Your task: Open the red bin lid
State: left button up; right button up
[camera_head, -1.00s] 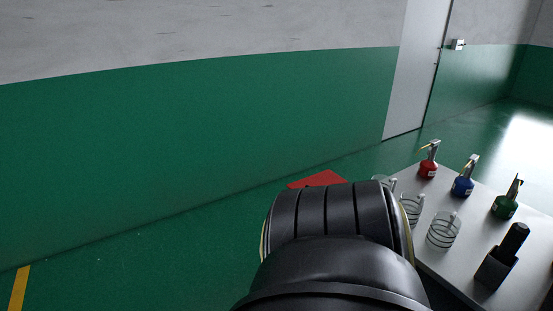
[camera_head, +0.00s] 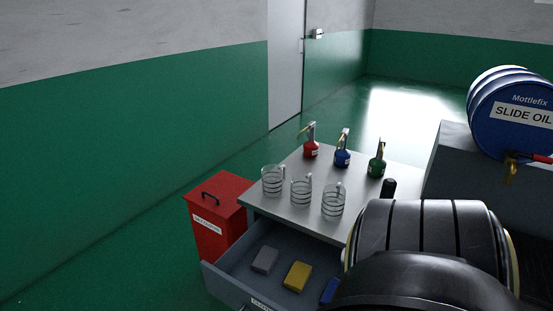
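The red bin (camera_head: 212,238) stands on the green floor left of the workbench in the head view. The drawer front hides part of the bin's lower right side. A large black ribbed arm part of mine fills the lower right. Neither of my grippers shows, and no gripper is at the bin.
An open drawer (camera_head: 222,281) beside the bin holds grey, yellow and blue blocks. The grey bench top (camera_head: 312,221) carries several glass jugs and red, blue and green oil cans. A blue slide oil drum (camera_head: 497,137) lies at the right. Floor left of the bin is clear.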

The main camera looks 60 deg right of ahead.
aim_at(219, 195)
jog(key=z, duration=0.3)
jog(key=i, duration=2.65)
jog(key=z, duration=2.25)
jog(key=i, duration=1)
jog(key=u, duration=0.4)
